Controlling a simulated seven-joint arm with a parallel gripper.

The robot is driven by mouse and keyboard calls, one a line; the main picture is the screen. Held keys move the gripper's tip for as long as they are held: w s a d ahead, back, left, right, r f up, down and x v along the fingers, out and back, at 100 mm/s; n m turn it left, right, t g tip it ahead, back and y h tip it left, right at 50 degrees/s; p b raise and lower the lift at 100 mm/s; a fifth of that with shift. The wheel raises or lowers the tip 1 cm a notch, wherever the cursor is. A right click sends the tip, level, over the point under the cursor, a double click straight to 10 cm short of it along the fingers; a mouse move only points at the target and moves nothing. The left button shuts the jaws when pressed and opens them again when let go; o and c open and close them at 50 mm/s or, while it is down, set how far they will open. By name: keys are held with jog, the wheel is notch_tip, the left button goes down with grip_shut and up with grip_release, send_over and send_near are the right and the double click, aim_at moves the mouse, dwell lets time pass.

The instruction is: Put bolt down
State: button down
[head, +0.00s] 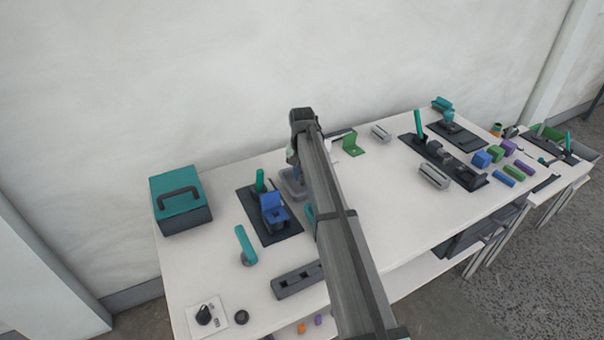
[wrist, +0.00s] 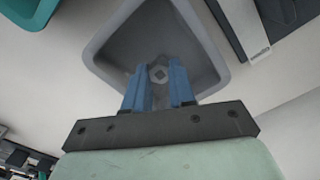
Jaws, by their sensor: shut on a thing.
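In the wrist view the bolt (wrist: 158,74) shows as a small grey hexagonal shape between the blue fingertips of my gripper (wrist: 160,88). My gripper is shut on it and sits over the grey tray (wrist: 208,42), inside its outline. I cannot tell whether the bolt touches the tray floor. In the head view the tray (head: 290,190) is partly hidden behind my arm, and the bolt is hidden there.
A dark fixture with a blue block (head: 273,210) stands left of the tray. A teal toolbox (head: 181,199) is at the far left. A green bracket (head: 352,146) stands to the right.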

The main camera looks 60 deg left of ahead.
aim_at(302, 177)
jog(key=shift+f, duration=0.1)
jog(key=c, duration=0.9)
grip_release()
jog(key=shift+c, duration=0.2)
notch_tip(302, 177, up, 12)
